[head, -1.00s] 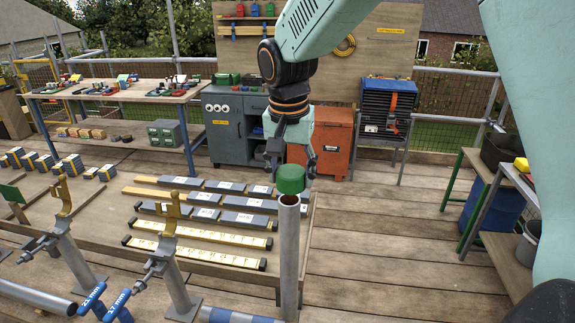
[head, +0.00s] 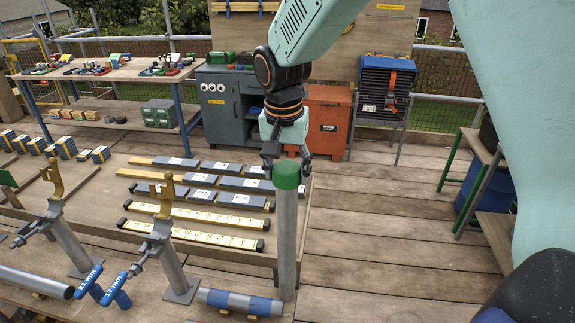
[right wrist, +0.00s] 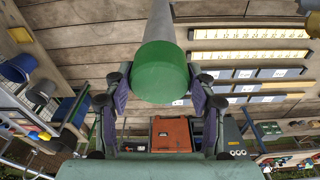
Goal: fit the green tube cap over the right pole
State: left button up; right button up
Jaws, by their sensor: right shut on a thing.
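The green tube cap (head: 286,175) sits at the top of the right pole (head: 287,240), a plain grey upright tube. The pole's rim is hidden by the cap; how far down the cap sits I cannot tell. My right gripper (head: 286,165) is shut on the cap, its fingers on either side of it from above. In the right wrist view, the cap (right wrist: 160,75) is between the two fingers with the pole (right wrist: 162,25) running away in line behind it. My left gripper is not in view.
Left of the pole stand two clamp posts with yellow hooks (head: 163,200) and blue handles (head: 117,290). A low platform holds grey blocks (head: 240,184) and yellow rulers (head: 190,232). An orange cabinet (head: 327,125) stands behind.

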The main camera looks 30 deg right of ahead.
jog(key=shift+s+a+f, duration=0.2)
jog(key=shift+f, duration=0.05)
jog(key=shift+s+d+f, duration=0.2)
jog(key=shift+s+f, duration=0.05)
jog(key=shift+f, duration=0.05)
jog(key=shift+w+f+b, duration=0.2)
jog(key=shift+f+b, duration=0.1)
jog(key=shift+f, duration=0.1)
jog(key=shift+w+a, duration=0.15)
jog(key=shift+s, duration=0.25)
jog(key=o, duration=1.1)
jog(key=shift+w, duration=0.15)
jog(key=shift+c, duration=0.2)
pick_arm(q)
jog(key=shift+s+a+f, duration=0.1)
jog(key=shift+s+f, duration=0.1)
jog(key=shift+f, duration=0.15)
pick_arm(e)
jog(key=shift+r, duration=0.1)
